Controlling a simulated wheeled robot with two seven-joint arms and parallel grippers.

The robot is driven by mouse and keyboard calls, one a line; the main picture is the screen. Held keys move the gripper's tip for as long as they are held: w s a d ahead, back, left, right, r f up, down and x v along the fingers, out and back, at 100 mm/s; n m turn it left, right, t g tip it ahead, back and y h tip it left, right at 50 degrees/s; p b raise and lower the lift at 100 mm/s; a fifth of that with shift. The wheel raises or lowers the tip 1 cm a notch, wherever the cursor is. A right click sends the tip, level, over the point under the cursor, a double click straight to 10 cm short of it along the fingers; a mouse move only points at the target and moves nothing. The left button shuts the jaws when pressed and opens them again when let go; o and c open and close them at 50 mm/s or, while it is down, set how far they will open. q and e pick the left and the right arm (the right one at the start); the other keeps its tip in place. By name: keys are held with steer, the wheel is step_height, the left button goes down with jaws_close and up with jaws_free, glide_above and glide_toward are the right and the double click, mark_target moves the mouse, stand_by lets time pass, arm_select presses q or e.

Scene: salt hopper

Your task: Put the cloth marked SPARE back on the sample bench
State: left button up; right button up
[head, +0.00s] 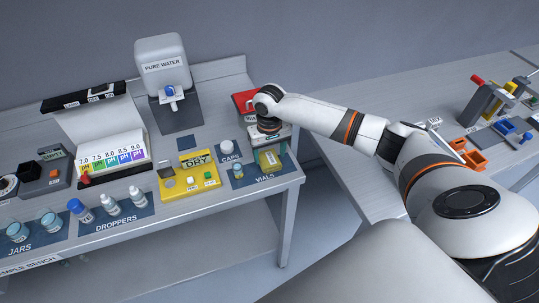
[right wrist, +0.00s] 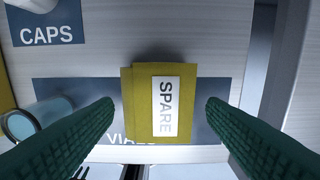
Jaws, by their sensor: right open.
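The folded yellow cloth (right wrist: 140,108) with a white label reading SPARE lies on the dark blue VIALS mat of the sample bench in the right wrist view. It also shows in the head view (head: 269,159) near the bench's right edge. My right gripper (right wrist: 160,110) is open above the cloth, its two green fingers on either side, apart from it, with nothing held. In the head view the right gripper (head: 268,138) is just behind the cloth, its fingers mostly hidden. The sample bench (head: 225,205) carries all this. My left gripper is not in view.
A yellow DRY tray (head: 205,192) and CAPS mat (head: 228,156) are farther left. A red box (head: 241,101) is behind my gripper. A gap separates the bench from the right table (head: 350,165).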

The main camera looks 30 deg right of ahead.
mark_target(269, 158)
step_height(269, 158, up, 11)
steer(key=b, duration=0.1)
stand_by(0.6)
